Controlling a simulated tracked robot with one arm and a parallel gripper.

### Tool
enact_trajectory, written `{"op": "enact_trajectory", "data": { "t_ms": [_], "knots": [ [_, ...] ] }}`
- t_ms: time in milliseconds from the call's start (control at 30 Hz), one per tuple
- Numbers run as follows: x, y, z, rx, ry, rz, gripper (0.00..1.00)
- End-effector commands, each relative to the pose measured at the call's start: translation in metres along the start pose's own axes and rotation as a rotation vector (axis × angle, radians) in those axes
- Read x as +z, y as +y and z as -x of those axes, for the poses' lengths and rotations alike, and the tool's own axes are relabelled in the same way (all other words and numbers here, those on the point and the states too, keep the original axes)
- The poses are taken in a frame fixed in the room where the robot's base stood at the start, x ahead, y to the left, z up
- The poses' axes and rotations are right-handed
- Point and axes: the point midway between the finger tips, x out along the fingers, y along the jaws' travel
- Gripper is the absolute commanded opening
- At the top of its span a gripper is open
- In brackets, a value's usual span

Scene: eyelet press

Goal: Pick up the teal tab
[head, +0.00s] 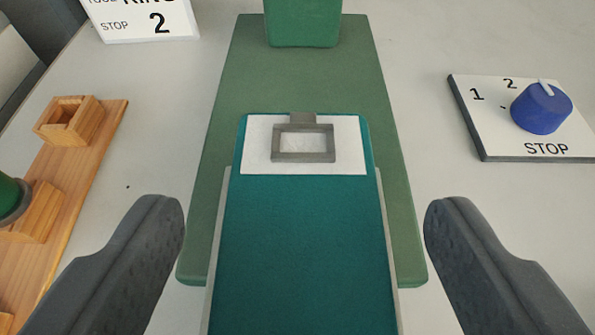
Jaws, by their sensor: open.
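The teal tab (303,240) is a long flat piece that runs from the bottom edge of the head view up to the middle. A white patch (256,150) lies at its far end, with a grey rectangular frame (303,157) over it. Grey strips show along both long sides of the tab, and a green base plate (305,75) lies beneath. My gripper (304,222) is open and empty. One finger is left of the tab and one is right, both apart from it. The tab's near end is out of view.
A green block (302,24) stands at the plate's far end. A blue knob (541,108) sits on a STOP-marked panel (510,140) at right. At left is a wooden rack (75,200) with small wooden holders. A sign (140,20) reads STOP 2. Light table surface lies between them.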

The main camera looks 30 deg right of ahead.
Motion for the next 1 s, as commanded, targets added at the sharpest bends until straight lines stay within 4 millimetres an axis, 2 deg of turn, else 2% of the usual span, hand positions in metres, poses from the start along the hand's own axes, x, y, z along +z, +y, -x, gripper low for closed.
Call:
{"op": "enact_trajectory", "data": {
  "t_ms": [100,267,300,467,533,567,833,1000],
  "knots": [
    [0.001,0.000,-0.006,0.001,-0.001,0.000,0.71],
    [0.000,0.000,-0.006,0.000,-0.001,0.001,0.71],
    [0.000,0.000,-0.006,0.000,-0.001,0.001,0.68],
    [0.000,0.000,-0.006,0.000,-0.001,0.001,0.24],
    [0.000,0.000,-0.006,0.000,-0.001,0.001,0.23],
    [0.000,0.000,-0.006,0.000,-0.001,0.001,0.20],
    [-0.001,0.000,-0.005,0.000,0.000,0.001,0.19],
    [-0.011,0.000,-0.001,0.000,0.002,0.000,0.19]
  ]
}}
